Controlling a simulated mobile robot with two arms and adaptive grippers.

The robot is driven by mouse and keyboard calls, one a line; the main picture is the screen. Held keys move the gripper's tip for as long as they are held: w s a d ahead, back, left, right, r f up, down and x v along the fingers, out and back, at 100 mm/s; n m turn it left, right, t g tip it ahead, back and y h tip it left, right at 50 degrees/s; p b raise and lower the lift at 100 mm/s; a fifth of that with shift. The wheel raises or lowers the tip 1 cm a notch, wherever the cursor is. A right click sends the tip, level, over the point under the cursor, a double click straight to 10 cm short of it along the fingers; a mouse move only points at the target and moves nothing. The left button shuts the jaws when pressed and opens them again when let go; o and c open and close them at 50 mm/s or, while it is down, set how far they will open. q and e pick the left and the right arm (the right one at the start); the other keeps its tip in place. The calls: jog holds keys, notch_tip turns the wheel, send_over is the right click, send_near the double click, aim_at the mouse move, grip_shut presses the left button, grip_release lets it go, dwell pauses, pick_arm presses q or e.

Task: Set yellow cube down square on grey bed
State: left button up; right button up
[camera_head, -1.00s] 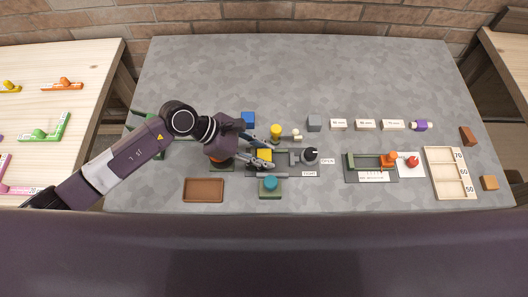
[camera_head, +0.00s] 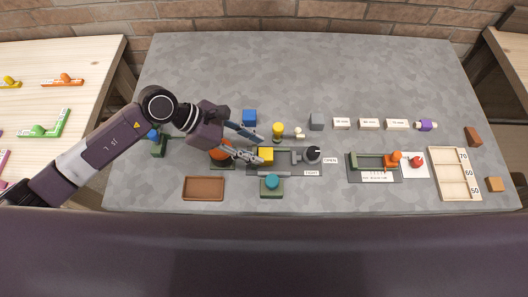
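The yellow cube (camera_head: 266,156) sits on the left part of the grey bed (camera_head: 284,171), which belongs to a vise-like fixture with a black round knob (camera_head: 312,154) at its right end. The cube looks about square to the bed, though its lower left side is partly hidden. My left gripper (camera_head: 260,149) is open, with its two fingers spread. The lower fingertip is right beside the cube's left side; I cannot tell whether they touch. The upper finger is above and behind the cube in the picture. My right gripper is not in view.
A teal button (camera_head: 271,182) and a brown tray (camera_head: 204,189) are in front. An orange object (camera_head: 220,150) lies under my gripper. The back of the table is clear.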

pick_arm(q)
jog(key=b+v, duration=0.1)
jog(key=v, duration=0.5)
jog(key=shift+a+b, duration=0.2)
jog(key=shift+b, duration=0.15)
jog(key=shift+a+r, duration=0.3)
jog(key=shift+r, duration=0.2)
